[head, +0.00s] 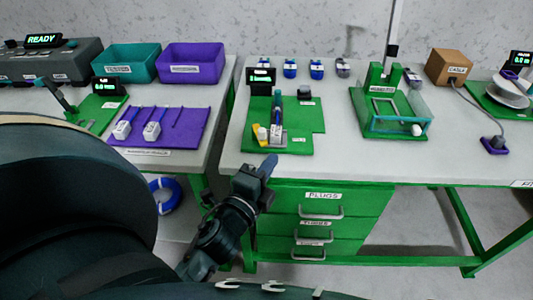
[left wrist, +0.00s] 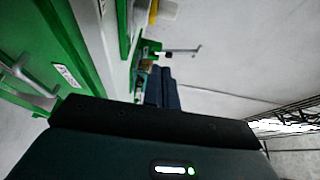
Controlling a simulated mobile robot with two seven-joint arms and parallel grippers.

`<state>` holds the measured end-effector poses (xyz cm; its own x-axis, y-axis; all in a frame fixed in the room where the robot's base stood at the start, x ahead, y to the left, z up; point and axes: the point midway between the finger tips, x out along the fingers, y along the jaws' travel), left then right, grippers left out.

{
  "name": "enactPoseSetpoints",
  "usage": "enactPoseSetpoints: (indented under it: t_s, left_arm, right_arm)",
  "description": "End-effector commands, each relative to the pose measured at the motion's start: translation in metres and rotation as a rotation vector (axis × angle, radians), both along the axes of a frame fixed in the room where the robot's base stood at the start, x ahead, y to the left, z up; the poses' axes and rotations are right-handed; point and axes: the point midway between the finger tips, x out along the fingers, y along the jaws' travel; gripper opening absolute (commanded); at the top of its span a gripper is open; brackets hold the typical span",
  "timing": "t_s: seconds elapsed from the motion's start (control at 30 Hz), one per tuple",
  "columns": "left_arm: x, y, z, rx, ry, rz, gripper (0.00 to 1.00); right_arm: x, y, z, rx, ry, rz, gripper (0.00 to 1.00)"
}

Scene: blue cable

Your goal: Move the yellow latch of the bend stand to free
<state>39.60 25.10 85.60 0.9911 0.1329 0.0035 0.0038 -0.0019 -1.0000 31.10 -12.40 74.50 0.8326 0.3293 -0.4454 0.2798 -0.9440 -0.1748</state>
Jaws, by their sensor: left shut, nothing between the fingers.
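The bend stand (head: 300,118) is a green base with a small dark display at its back, on the right-hand bench. Its yellow latch (head: 257,140) sits at the front left of the base, beside a white block (head: 276,131). A yellow part and a pale part (left wrist: 168,10) show at the top of the left wrist view. My left gripper (head: 269,166) is in front of the bench edge, just below the stand, apart from the latch. Its dark blue fingers (left wrist: 163,88) are together with nothing between them. My right gripper is not in view.
A green drawer cabinet (head: 370,200) with metal handles stands under the bench. A clear-walled green fixture (head: 362,118) is to the right of the stand. The left bench carries a purple board (head: 185,140) with white plugs and two bins. Bare bench top lies between stand and fixture.

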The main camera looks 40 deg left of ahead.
Motion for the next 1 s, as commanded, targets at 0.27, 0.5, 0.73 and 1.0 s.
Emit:
enactPoseSetpoints:
  t_s: [0.27, 0.5, 0.73, 1.0]
  left_arm:
    - [0.057, 0.007, 0.003, 0.0, -0.003, -0.002, 0.0]
    - [0.075, 0.024, 0.0, -0.001, 0.004, 0.002, 0.0]
    - [0.064, 0.043, 0.0, -0.002, 0.002, 0.0, 0.0]
    - [0.062, 0.047, 0.0, -0.004, 0.0, -0.001, 0.0]
  right_arm:
    - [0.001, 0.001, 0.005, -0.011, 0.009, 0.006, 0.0]
    - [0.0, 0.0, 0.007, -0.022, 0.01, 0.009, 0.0]
    - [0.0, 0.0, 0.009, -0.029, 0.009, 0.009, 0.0]
    - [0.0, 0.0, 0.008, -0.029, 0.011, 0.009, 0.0]
